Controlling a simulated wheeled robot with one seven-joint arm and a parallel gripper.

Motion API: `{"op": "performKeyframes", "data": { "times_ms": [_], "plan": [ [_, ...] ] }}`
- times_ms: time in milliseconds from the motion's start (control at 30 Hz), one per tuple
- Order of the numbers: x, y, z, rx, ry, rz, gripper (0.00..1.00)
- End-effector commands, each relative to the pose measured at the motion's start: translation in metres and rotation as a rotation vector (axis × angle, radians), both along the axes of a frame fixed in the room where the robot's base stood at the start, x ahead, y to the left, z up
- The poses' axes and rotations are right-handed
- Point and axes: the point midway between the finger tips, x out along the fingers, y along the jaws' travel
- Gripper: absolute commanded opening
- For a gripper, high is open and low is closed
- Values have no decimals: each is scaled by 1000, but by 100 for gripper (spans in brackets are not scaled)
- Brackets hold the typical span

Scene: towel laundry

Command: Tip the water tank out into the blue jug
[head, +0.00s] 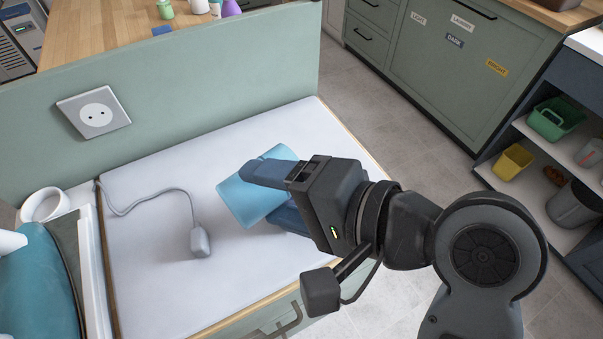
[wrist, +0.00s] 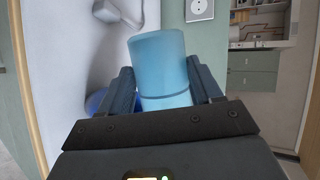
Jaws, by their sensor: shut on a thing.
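The water tank (head: 240,203) is a light blue, see-through piece, held in the air above the white board and tilted in the head view. In the wrist view the tank (wrist: 160,70) sits between both fingers, which press on its sides. My gripper (head: 272,180) is shut on it. A darker blue thing, apparently the blue jug (wrist: 97,102), shows beyond the left finger in the wrist view, mostly hidden. In the head view a blue patch of it seems to show below my gripper (head: 288,218). I cannot see the jug's mouth or any water flowing.
A grey cord with a plug (head: 200,240) lies on the white board (head: 150,285). A socket (head: 95,110) is on the green panel behind. A teal appliance (head: 38,285) and white ring (head: 43,205) stand at left. Shelves with tubs (head: 555,120) are at right.

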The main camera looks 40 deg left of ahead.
Motion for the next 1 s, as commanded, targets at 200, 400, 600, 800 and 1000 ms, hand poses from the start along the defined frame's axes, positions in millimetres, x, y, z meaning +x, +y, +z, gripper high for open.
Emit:
{"op": "performKeyframes", "data": {
  "times_ms": [200, 400, 600, 800, 1000],
  "plan": [
    [-1, 0, 2, 4, 17, 0, 32],
    [-1, 0, 3, 7, 34, 0, 32],
    [0, 0, 5, 12, 56, -2, 32],
    [1, 0, 5, 18, 80, 0, 32],
    [2, -1, 6, 22, 103, -1, 32]
  ]
}}
